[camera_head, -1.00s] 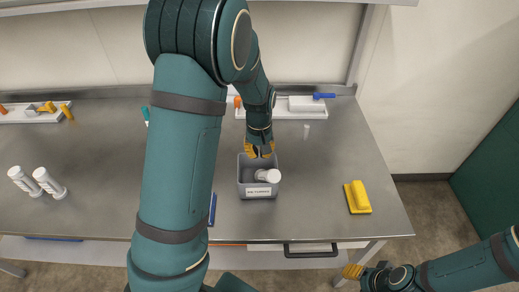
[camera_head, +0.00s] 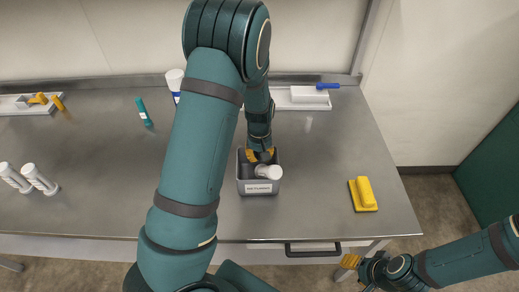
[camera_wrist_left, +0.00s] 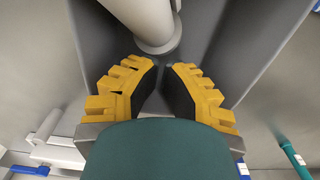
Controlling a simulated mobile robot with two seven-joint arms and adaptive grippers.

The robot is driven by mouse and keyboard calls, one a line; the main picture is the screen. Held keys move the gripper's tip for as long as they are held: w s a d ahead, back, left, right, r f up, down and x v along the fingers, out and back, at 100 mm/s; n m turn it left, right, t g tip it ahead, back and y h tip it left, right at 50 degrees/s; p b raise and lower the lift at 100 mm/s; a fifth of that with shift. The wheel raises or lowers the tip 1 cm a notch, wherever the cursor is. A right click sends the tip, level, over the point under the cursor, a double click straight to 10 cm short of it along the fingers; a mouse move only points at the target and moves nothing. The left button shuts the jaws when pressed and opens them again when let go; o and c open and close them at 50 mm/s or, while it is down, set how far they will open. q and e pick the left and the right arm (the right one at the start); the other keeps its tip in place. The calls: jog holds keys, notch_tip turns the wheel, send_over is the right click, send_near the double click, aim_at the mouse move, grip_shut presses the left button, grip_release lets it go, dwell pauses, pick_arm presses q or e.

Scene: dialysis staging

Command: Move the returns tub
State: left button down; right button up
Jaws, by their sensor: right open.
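The returns tub (camera_head: 242,186) is a small grey open box with a white label on its front, standing on the steel table. A white capped bottle (camera_head: 268,172) lies in it; it shows at the top of the left wrist view (camera_wrist_left: 150,22). My left gripper (camera_head: 260,155) points down at the tub's back edge. In the left wrist view its yellow fingers (camera_wrist_left: 163,80) are apart, with a narrow gap and nothing clearly pinched between them. Whether they touch the tub is unclear. My right gripper (camera_head: 350,262) is open, low at the front right, clear of the table.
A yellow block-like tool (camera_head: 364,194) lies on the right. Two white bottles (camera_head: 38,180) lie at the left. A white tray (camera_head: 300,104) and a teal tube (camera_head: 144,112) are farther back. The table between tub and yellow tool is clear.

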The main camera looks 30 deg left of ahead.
pick_arm(q)
jog(key=shift+f, duration=0.4)
pick_arm(e)
jog(key=shift+f, duration=0.1)
pick_arm(q)
jog(key=shift+w, duration=0.1)
